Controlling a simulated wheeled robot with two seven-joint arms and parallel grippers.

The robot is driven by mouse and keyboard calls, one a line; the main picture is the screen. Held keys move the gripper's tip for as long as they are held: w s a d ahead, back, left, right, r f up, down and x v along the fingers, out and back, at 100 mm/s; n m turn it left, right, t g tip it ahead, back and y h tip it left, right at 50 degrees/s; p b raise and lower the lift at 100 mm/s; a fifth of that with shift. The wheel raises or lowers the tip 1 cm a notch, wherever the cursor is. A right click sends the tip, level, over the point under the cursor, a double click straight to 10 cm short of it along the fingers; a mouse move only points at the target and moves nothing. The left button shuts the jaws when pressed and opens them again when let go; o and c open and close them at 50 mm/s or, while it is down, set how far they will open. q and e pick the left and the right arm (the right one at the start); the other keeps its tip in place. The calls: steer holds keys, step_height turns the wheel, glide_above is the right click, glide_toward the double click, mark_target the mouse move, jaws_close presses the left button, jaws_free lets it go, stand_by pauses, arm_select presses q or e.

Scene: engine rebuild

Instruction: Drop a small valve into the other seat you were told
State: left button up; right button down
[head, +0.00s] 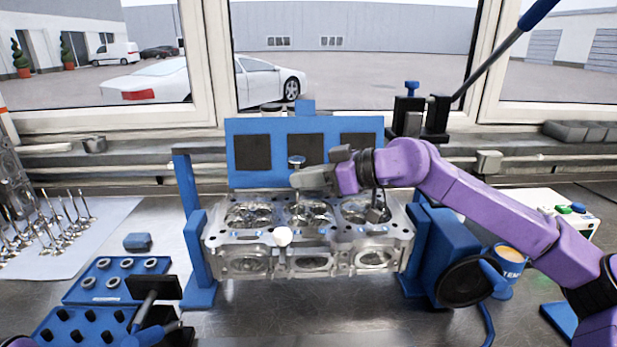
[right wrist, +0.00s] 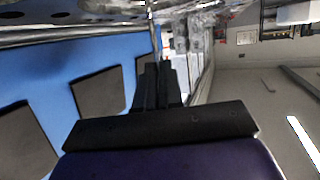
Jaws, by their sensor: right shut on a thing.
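My right gripper (head: 300,180) is above the middle of the metal cylinder head (head: 300,241), shut on a small valve (head: 297,160). The valve's round head shows above the fingers and looks roughly level; its stem is mostly hidden by the gripper. In the right wrist view the dark fingers (right wrist: 160,80) are closed together, with a thin bright stem (right wrist: 155,40) at their tips. The cylinder head lies in a blue stand (head: 195,245) with its chambers facing up. The seats are too small to tell apart. My left gripper is not clearly visible.
A blue panel with dark squares (head: 232,153) stands behind the cylinder head. Several loose valves (head: 60,232) stand on a pale sheet at left. Blue trays (head: 75,290) and a black tool (head: 155,285) are at front left. A blue mug (head: 508,262) is at right.

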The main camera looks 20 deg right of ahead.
steer(key=shift+s+d+f+b, duration=0.15)
steer(key=shift+s+f+b, duration=0.2)
steer(key=shift+f+b, duration=0.2)
steer(key=c, duration=1.2)
jaws_free()
